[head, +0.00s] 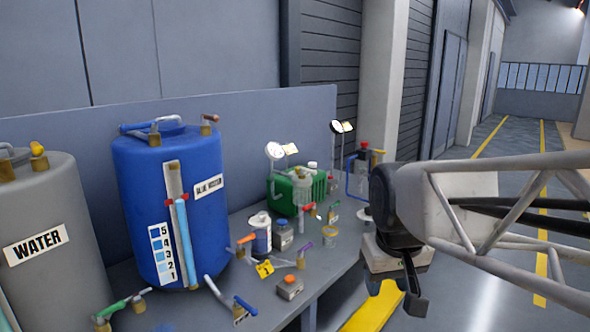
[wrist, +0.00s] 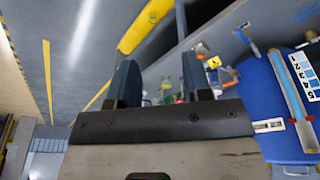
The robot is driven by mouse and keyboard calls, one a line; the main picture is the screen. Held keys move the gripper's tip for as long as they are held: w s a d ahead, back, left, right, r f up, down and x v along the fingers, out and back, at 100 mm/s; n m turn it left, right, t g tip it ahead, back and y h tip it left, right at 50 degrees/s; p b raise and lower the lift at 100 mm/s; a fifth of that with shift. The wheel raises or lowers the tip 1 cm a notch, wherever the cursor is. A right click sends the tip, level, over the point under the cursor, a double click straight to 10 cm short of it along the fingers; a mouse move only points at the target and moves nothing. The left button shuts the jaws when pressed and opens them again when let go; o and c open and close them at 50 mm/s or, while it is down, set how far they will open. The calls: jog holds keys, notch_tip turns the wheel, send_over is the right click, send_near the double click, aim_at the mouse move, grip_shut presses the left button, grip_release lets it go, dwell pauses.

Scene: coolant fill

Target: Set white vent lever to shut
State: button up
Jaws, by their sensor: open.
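My gripper (head: 405,285) hangs over the floor off the right front of the bench, apart from everything on it. In the wrist view my gripper (wrist: 160,80) is open, with nothing between its two dark fingers. I cannot tell for sure which part is the white vent lever. A pale lever-like bar (head: 213,287) slants at the foot of the blue drum (head: 205,238), and a pale curved piece (head: 165,121) sits on the drum's top. Whether either is set open or shut is too small to tell.
The grey bench (head: 345,262) carries a green canister (head: 283,196), gauges (head: 274,150), bottles and small coloured valves. A grey WATER tank (head: 45,215) stands at left. A yellow bar (head: 372,308) runs low at the bench's right. The aisle floor (head: 480,310) shows clear patches.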

jog(key=w+a+r+n, duration=0.15)
jog(key=w+r, duration=0.45)
jog(key=w, duration=1.2)
jog(key=w+r+n, duration=0.3)
jog(key=w+r, duration=0.2)
jog(key=w, duration=1.4)
jog(key=w+a+f+n, duration=0.1)
jog(key=w+f, duration=0.2)
jog(key=w, duration=0.8)
jog(key=w+a+f+n+h, duration=0.1)
jog(key=w+f, duration=0.2)
jog(key=w, duration=0.9)
jog(key=w+a+f+n+g, duration=0.1)
jog(key=w+f, duration=0.2)
jog(key=w, duration=0.9)
jog(key=shift+a+n, duration=0.3)
jog(key=shift+n, duration=0.05)
jog(key=shift+w+d+f, duration=0.15)
jog(key=shift+d+f, duration=0.05)
jog(key=shift+f, duration=1.05)
jog(key=shift+w+d+f, duration=0.15)
jog(key=shift+w+f, duration=0.05)
jog(key=shift+f, duration=1.1)
jog(key=shift+w+d+f, duration=0.15)
jog(key=shift+d+f, duration=0.05)
jog(key=shift+f, duration=1.05)
